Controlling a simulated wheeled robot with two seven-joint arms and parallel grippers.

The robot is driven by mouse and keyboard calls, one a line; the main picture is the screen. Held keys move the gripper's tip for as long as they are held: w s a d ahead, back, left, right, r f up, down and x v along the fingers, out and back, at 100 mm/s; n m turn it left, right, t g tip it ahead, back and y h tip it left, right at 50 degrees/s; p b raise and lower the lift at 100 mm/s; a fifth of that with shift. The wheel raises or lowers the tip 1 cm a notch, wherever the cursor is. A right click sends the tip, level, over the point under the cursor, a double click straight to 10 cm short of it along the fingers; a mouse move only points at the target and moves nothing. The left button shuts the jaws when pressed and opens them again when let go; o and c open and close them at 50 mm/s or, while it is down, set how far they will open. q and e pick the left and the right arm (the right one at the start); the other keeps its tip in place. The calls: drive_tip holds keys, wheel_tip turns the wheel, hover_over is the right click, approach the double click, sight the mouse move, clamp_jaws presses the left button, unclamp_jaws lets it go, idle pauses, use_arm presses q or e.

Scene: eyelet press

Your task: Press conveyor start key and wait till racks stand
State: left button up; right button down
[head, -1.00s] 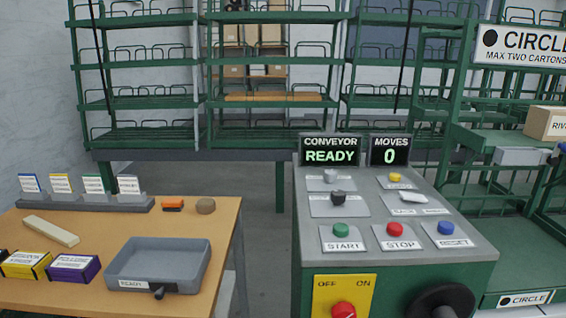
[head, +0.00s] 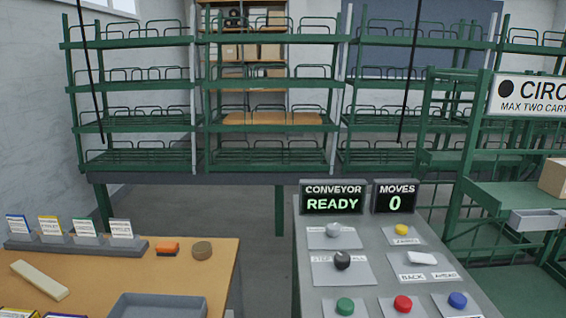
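The green start key (head: 345,306) is at the lower edge of the head view, on the grey control panel (head: 312,279). Its label is cut off now. The red stop key (head: 403,303) and the blue key (head: 457,300) sit to its right. The conveyor display (head: 333,197) reads READY, and the moves display (head: 395,196) reads 0. The green racks (head: 130,90) stand in a row at the back, with several shelves that look empty. Neither of my grippers is in view.
A wooden table (head: 105,275) at left holds a card stand (head: 75,246), an orange block (head: 167,249), a brown round piece (head: 202,250) and a grey tray (head: 165,306). Bare floor lies between table and panel.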

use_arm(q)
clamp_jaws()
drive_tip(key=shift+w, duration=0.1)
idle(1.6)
